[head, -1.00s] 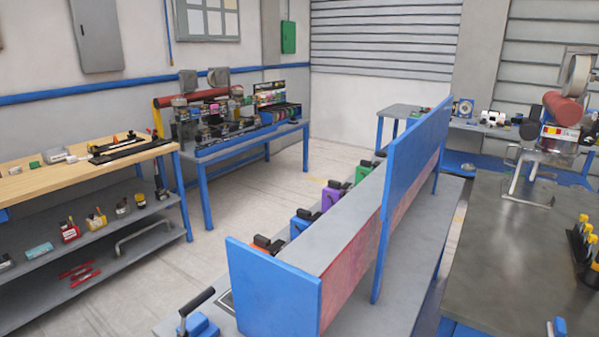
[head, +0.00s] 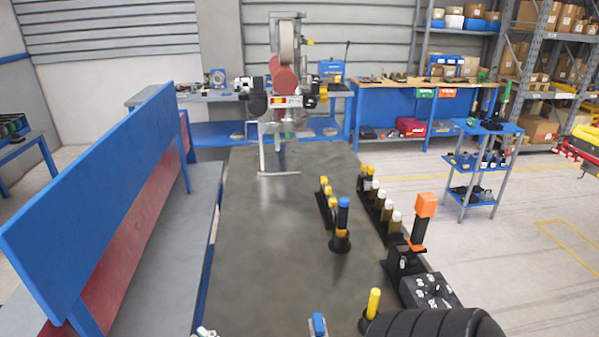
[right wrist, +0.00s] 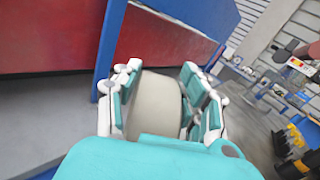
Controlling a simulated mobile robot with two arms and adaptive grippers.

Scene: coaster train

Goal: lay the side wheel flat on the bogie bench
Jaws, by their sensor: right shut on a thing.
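In the right wrist view my right gripper (right wrist: 160,72), with teal and white fingers, is shut on a cream-grey wheel (right wrist: 155,100). I take this to be the side wheel. The fingers press on it from both sides and it stands on edge between them, not flat. It is held close to the red panel (right wrist: 50,38) and blue post (right wrist: 112,38) of the divider. A bench with a dark grey top (head: 255,225) fills the middle of the head view; I cannot tell for sure that it is the bogie bench. My left gripper is not in view.
The blue divider (head: 95,195) runs along the left of the dark bench. A stand with a red cylinder (head: 285,80) is at its far end. Yellow-capped holders (head: 327,200), a blue-topped post (head: 342,225) and an orange-topped lever (head: 426,206) stand on the right. The bench's left half looks clear.

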